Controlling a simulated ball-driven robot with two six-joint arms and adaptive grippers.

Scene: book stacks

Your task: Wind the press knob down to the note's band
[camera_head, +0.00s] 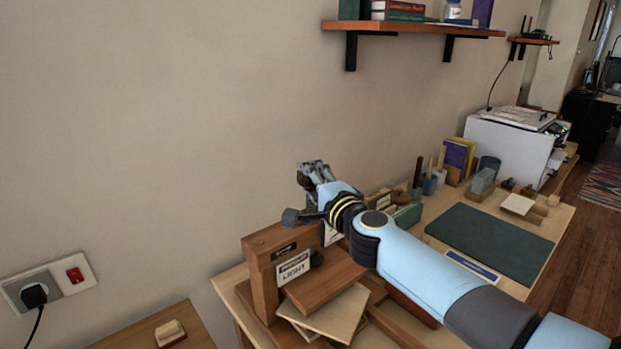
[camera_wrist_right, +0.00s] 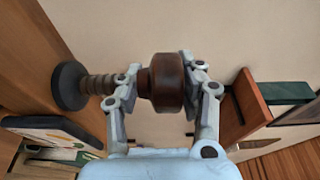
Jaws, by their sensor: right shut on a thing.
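The wooden press (camera_head: 262,290) stands at the front of the bench. Its note card (camera_head: 293,266) hangs on the front with the large word "LIGHT"; the smaller line above it is hard to read. In the wrist view my right gripper (camera_wrist_right: 166,82) is shut on the dark brown press knob (camera_wrist_right: 168,90), one finger on each side. A threaded screw (camera_wrist_right: 101,84) runs from the knob to a dark round disc (camera_wrist_right: 69,86). In the head view my right gripper (camera_head: 311,176) is above the press, and my arm hides part of it. I cannot make out a band. My left gripper is out of view.
Pale boards (camera_head: 325,318) lie low at the press. A green mat (camera_head: 490,240) covers the bench on the right, with a white printer (camera_head: 510,145) behind. A shelf (camera_head: 415,28) hangs on the wall above. A socket (camera_head: 35,294) is at left.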

